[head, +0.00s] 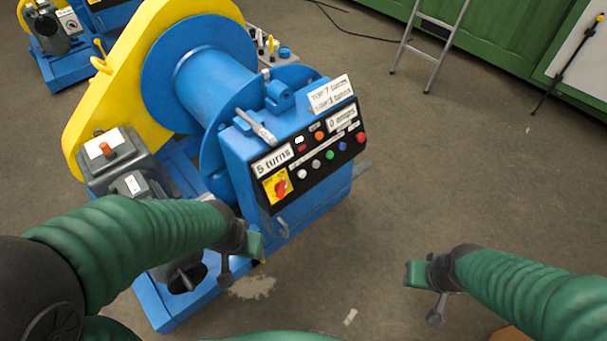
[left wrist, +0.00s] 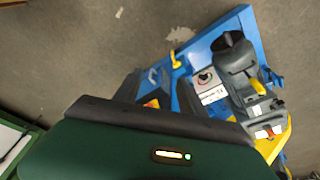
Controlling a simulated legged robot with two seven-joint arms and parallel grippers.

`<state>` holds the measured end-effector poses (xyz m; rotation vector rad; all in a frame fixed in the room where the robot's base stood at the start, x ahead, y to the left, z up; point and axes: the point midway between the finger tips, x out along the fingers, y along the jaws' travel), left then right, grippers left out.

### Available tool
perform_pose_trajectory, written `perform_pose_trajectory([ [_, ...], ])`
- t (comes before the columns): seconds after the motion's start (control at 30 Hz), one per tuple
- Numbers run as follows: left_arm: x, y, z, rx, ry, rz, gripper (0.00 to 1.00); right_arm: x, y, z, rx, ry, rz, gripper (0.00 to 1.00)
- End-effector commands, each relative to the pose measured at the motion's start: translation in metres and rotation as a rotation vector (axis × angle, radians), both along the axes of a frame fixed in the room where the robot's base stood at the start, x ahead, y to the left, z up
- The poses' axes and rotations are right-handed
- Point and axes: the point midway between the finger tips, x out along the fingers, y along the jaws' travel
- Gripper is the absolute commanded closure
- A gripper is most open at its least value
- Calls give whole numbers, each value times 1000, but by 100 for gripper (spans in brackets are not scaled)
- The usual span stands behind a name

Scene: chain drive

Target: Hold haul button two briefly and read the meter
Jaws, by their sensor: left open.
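The blue control box (head: 315,200) of the winch has a black panel with a row of buttons: white (head: 302,174), grey (head: 315,163), green (head: 329,154), blue (head: 345,146) and red (head: 360,138). The small labels are unreadable, so I cannot tell which is haul button two. One meter reads "0 amps" (head: 342,119); another reads "5 turns" (head: 271,160). My left gripper (head: 258,246) is open and empty, below and in front of the panel, apart from the buttons. My right gripper (head: 414,275) is off to the right over the floor; its jaw state is unclear.
A yellow and red rotary switch (head: 277,186) is on the panel's left end. A plate (head: 331,94) reads "TOP 7 turns, LOW 1 turns". The blue drum (head: 215,75) and yellow chain guard (head: 120,80) stand behind. Floor right of the box is clear; a ladder (head: 428,45) stands beyond.

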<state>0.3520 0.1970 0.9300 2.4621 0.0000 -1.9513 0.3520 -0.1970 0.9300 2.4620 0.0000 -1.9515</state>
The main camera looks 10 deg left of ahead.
Motion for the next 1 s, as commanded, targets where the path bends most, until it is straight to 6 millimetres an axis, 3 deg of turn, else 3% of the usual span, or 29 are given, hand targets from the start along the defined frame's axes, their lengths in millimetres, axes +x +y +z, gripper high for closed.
perform_pose_trajectory([
  [0.03,0,0,0,0,0,0,60,0,0,0,0,0,0,64],
  [0.33,0,0,0,0,0,0,99,0,0,0,0,0,0,64],
  [1.0,0,0,0,0,0,0,100,0,0,0,0,0,0,64],
])
